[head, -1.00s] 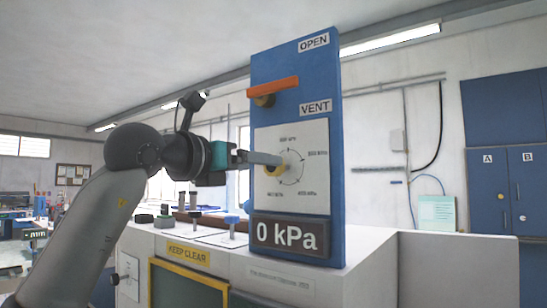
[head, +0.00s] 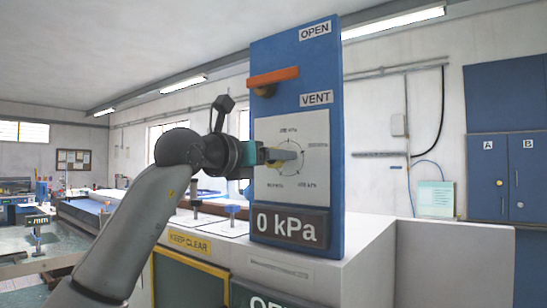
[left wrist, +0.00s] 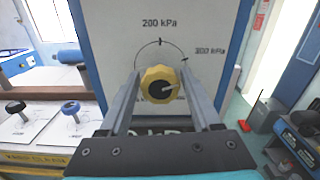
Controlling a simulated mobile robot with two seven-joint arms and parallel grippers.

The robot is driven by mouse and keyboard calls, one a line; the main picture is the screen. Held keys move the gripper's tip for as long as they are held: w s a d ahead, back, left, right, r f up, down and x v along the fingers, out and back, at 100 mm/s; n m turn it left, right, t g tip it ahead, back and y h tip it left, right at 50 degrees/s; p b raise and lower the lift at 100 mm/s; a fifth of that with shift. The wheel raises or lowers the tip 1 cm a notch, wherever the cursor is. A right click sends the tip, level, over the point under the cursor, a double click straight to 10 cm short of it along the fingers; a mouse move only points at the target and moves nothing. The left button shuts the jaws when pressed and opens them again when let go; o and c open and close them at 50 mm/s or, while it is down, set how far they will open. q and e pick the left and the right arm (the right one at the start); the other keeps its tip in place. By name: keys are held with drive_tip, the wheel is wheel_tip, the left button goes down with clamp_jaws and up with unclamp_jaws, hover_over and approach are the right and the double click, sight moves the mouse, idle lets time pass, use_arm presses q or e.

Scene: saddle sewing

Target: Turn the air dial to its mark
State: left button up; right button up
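The air dial is a yellow knob (left wrist: 162,85) on a white scale plate (left wrist: 205,20) with kPa figures around a thin arc. In the left wrist view its pointer line points right, slightly upward. My left gripper (left wrist: 161,76) has one finger on each side of the knob, and the knob fills the gap between them. In the head view the left gripper (head: 285,156) reaches the plate from the left and partly hides the knob (head: 275,163). The readout (head: 290,229) below shows 0 kPa. My right gripper is not in view.
An orange lever (head: 274,77) sits above the dial on the blue panel (head: 265,120), between OPEN and VENT labels. A blue knob (left wrist: 69,107) and a dark knob (left wrist: 15,107) stand at the left of the wrist view. The panel stands on a white cabinet (head: 365,255).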

use_arm(q)
clamp_jaws()
idle(0.3)
drive_tip(key=shift+n, duration=0.3)
drive_tip(key=n+b, duration=0.1)
drive_tip(key=n, duration=0.1)
drive_tip(key=shift+n, duration=0.4)
drive_tip(key=n+b, duration=0.1)
drive_tip(key=n, duration=0.2)
drive_tip(key=shift+n, duration=0.3)
drive_tip(key=n+b, duration=0.1)
drive_tip(key=n, duration=0.2)
drive_tip(key=shift+a, duration=0.1)
drive_tip(key=shift+n+b, duration=0.6)
drive_tip(key=shift+n, duration=1.3)
